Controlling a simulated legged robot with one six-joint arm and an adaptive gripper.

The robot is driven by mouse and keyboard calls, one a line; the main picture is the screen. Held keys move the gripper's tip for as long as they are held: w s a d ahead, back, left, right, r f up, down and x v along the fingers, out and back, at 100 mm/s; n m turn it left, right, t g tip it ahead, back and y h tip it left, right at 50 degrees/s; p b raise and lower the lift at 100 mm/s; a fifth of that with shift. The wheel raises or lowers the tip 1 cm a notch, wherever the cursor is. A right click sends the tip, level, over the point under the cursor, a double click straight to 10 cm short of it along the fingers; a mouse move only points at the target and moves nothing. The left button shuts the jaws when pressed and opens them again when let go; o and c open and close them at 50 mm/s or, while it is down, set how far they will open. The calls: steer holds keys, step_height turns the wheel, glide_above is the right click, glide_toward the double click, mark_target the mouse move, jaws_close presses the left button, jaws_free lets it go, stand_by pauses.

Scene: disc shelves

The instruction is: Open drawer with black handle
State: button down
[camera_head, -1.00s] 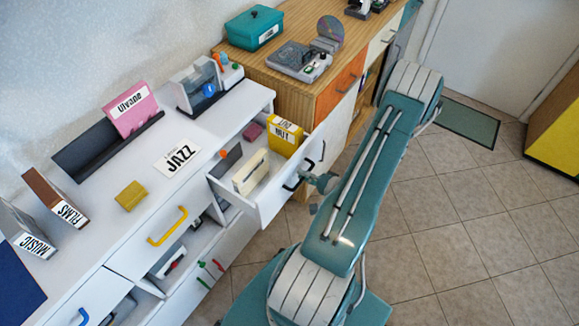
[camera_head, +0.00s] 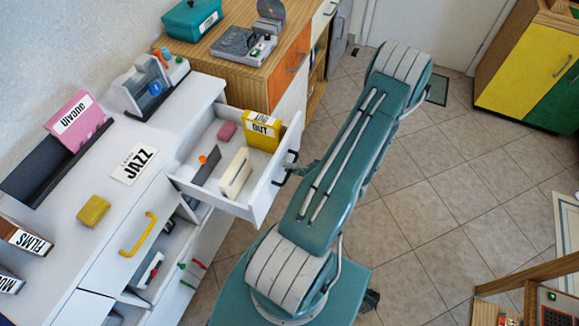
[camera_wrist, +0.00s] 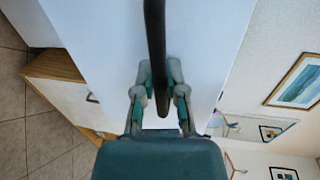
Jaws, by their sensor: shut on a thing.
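The white drawer (camera_head: 262,198) with the black handle (camera_head: 290,166) stands out from the white cabinet, its inside visible from above. It holds a yellow box (camera_head: 262,132), a cream holder (camera_head: 235,174), a pink block (camera_head: 226,131) and a dark grey divider (camera_head: 206,166). In the wrist view my gripper (camera_wrist: 159,95) has its two teal fingers on either side of the black handle (camera_wrist: 155,45), shut on it, with the white drawer front (camera_wrist: 100,50) behind. In the head view my arm hides most of my gripper (camera_head: 300,172).
The white cabinet top carries a JAZZ card (camera_head: 134,164), a yellow block (camera_head: 94,211) and a pink Ulvane sleeve (camera_head: 75,120). A yellow handle (camera_head: 139,235) is on a nearer front. A wooden cabinet (camera_head: 255,85) stands behind the drawer. Open tiled floor (camera_head: 430,200) lies right of my arm.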

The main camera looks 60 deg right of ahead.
steer(key=shift+f, duration=0.15)
steer(key=c, duration=0.7)
jaws_free()
steer(key=shift+d, duration=0.1)
steer(key=v, duration=1.2)
steer(key=shift+d, duration=0.1)
